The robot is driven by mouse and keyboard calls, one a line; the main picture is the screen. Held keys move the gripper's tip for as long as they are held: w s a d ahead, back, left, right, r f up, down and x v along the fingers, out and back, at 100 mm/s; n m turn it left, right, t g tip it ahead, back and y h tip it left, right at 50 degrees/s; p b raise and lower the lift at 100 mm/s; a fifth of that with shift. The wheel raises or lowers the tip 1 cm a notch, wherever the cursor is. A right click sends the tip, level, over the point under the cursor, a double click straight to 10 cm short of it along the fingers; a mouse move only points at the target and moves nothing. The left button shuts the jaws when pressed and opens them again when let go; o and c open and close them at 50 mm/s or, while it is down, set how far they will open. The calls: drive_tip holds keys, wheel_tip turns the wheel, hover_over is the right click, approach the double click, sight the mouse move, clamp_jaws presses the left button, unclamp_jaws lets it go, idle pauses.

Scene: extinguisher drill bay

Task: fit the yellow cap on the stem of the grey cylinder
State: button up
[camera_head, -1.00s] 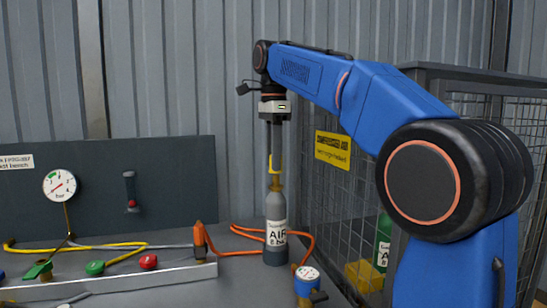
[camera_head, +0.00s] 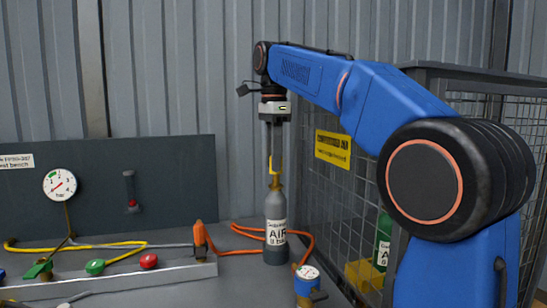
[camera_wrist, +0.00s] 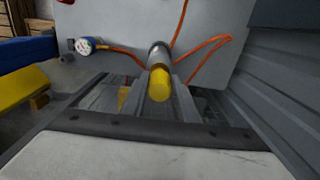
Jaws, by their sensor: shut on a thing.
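The grey cylinder (camera_head: 276,208), labelled "AIR", stands upright on the bench. Its top also shows in the wrist view (camera_wrist: 158,52). My gripper (camera_head: 274,168) points straight down above it and is shut on the yellow cap (camera_head: 271,165). In the wrist view the yellow cap (camera_wrist: 159,86) lies between the two fingers, in line with the cylinder. The cap is right at the cylinder's brass-coloured top. The stem is hidden, so I cannot tell whether the cap is around it or just above it.
An orange hose (camera_head: 308,243) curls around behind the cylinder. A blue and white gauge (camera_head: 307,281) stands in front of it. A rail with red (camera_head: 148,261) and green (camera_head: 95,267) knobs lies to the left. A mesh cage (camera_head: 330,195) stands to the right.

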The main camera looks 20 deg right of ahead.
sight(274, 174)
drive_tip(key=shift+f, duration=1.75)
idle(1.0)
drive_tip(key=o, duration=1.1)
drive_tip(key=shift+o, duration=0.2)
drive_tip(key=shift+r, duration=0.15)
